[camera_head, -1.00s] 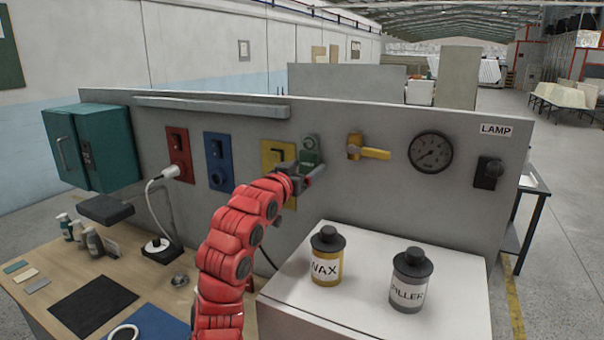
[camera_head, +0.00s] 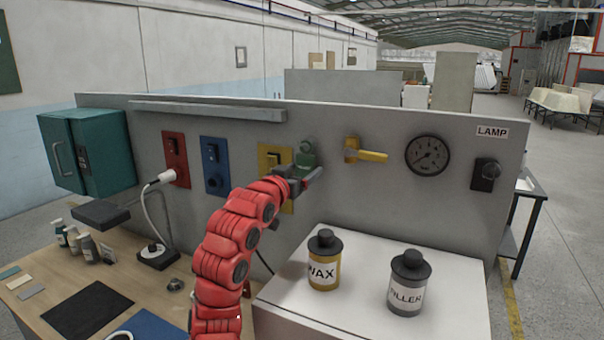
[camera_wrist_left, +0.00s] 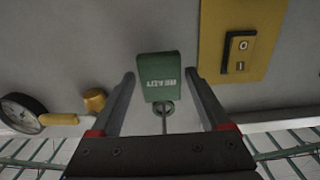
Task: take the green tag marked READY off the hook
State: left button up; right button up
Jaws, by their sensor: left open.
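The green tag (camera_head: 307,158) hangs on the grey panel, between the yellow switch plate and the yellow lever. In the left wrist view, which is upside down, the tag (camera_wrist_left: 158,78) carries white lettering too blurred to read surely. A metal ring and hook (camera_wrist_left: 165,109) show at its top end. My left gripper (camera_head: 308,178) is open in front of the tag's lower part. In the left wrist view the fingers of my left gripper (camera_wrist_left: 160,76) stand on either side of the tag, with a gap on both sides. My right gripper is not in view.
The yellow switch plate (camera_head: 269,158) is just left of the tag and the yellow lever (camera_head: 368,155) just right. A gauge (camera_head: 428,155) is further right. WAX (camera_head: 323,275) and FILLER (camera_head: 406,299) tins stand on a white top below.

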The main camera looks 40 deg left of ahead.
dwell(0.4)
pick_arm(q)
jog(key=shift+b, duration=0.45)
jog(key=c, duration=1.2)
jog(key=shift+r, duration=0.15)
jog(key=shift+r, duration=0.85)
